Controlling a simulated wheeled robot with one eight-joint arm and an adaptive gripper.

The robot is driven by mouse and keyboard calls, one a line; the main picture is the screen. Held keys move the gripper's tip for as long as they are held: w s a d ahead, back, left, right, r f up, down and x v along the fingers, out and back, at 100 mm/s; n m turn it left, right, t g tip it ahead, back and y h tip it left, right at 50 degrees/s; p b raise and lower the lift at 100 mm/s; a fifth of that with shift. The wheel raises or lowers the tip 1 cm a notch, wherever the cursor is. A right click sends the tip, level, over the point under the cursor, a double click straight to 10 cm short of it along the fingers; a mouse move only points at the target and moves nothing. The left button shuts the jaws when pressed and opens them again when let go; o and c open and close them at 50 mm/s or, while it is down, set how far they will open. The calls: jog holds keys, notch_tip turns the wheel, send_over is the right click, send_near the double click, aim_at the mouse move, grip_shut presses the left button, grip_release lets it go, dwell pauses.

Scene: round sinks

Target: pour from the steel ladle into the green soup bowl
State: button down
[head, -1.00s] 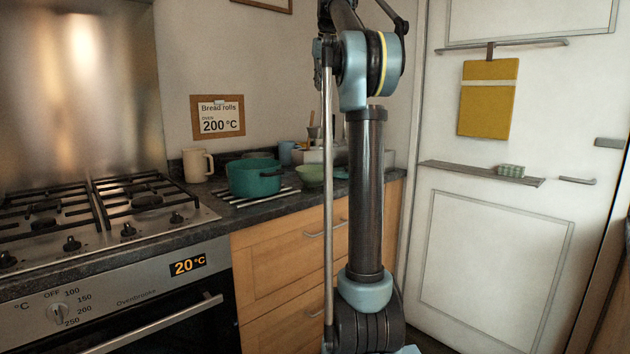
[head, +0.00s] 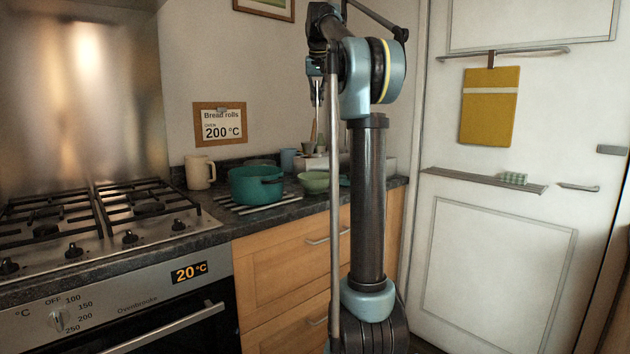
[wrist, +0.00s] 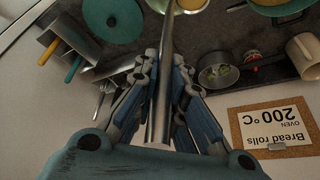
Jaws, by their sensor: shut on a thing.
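My gripper (head: 317,72) is high above the counter in the head view, partly behind my own arm. In the wrist view my gripper (wrist: 162,120) is shut on the handle of the steel ladle (wrist: 160,105). The handle runs up to the top edge there; in the head view the ladle (head: 317,93) hangs down. Its bowl end is not clear. The pale green soup bowl (head: 314,183) stands on the counter, right of the teal pot, below my gripper. A pale round shape at the wrist view's top edge is cut off; I cannot tell what it is.
The teal pot (head: 256,188) stands on a striped rack, with a cream mug (head: 200,172) behind left. A small steel saucepan (wrist: 217,71) stands near the wall. The gas hob (head: 100,212) is at the left. The wall sign (head: 220,124) is behind the counter.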

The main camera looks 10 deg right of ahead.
jog(key=w+a+f+m+g+h, duration=0.2)
jog(key=a+f+m, duration=0.8)
jog(key=m, duration=0.5)
jog(key=shift+a+f+g+h, duration=0.2)
jog(key=shift+f+g+h, duration=0.4)
jog(key=shift+g+h, duration=0.35)
jog(key=shift+d, duration=0.1)
jog(key=shift+s+d+y, duration=0.2)
jog(key=shift+d+y, duration=0.15)
jog(key=shift+d, duration=0.4)
jog(key=shift+s+d+f+t+y, duration=0.1)
jog(key=shift+s+d+t+y, duration=0.2)
jog(key=shift+d, duration=0.45)
jog(key=shift+s+d+f+g+y, duration=0.1)
jog(key=shift+d+y, duration=0.3)
jog(key=shift+d, duration=0.35)
